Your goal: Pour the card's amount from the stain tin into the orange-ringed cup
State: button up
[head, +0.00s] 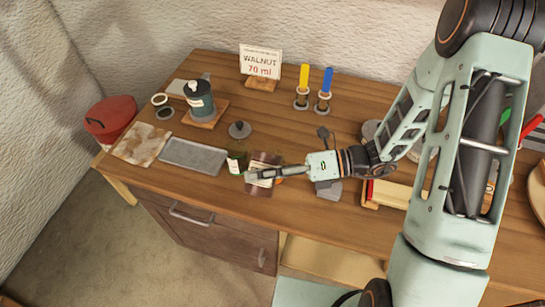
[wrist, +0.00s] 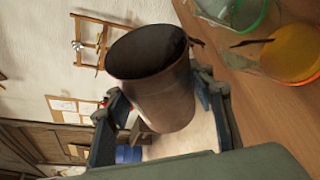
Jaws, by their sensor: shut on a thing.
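My gripper (head: 252,175) is shut on the brown stain tin (head: 264,159), above the front of the workbench. In the wrist view the tin (wrist: 155,90) sits between the fingers, its open mouth toward the top of the picture and its inside dark. It looks tilted; the picture is rolled, so I cannot tell how far. The orange-ringed cup (wrist: 292,52) stands beside the tin's mouth in the wrist view; in the head view only an orange bit (head: 280,179) shows behind my gripper. The card (head: 261,62) reads WALNUT, 70 ml.
A green-ringed cup (wrist: 238,15) stands close to the orange one. Yellow and blue-handled tools (head: 313,88) stand behind.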

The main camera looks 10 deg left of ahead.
jog(key=shift+f+m+g, duration=0.25)
jog(key=shift+m+g, duration=0.05)
jog(key=shift+m, duration=0.2)
jog(key=shift+w+r+m+y, duration=0.1)
jog(key=shift+r+m+y, duration=0.2)
jog(key=shift+r+m, duration=0.3)
dwell(1.2)
jog(key=shift+w+r+m+g+p, duration=0.1)
jog(key=shift+w+m+g+p, duration=0.2)
jog(key=shift+m+p, duration=0.1)
jog(key=shift+r+m+y+p, duration=0.3)
jog(key=shift+m+p, duration=0.1)
jog(key=shift+p, duration=0.05)
dwell(0.4)
jog(key=shift+s+f+n+b, duration=0.55)
jog(key=shift+f+b, duration=0.3)
jog(key=shift+b, duration=0.4)
jog(key=shift+s+f+n+h, duration=0.15)
jog(key=shift+n+h, duration=0.25)
jog(key=shift+n, duration=0.25)
jog(key=shift+r+n+t+h+p, duration=0.3)
jog(key=shift+n+t, duration=0.2)
jog(key=shift+n, duration=0.25)
jog(key=shift+r+n+t+h+p, duration=0.3)
jog(key=shift+n+t, duration=0.2)
jog(key=shift+n, duration=0.25)
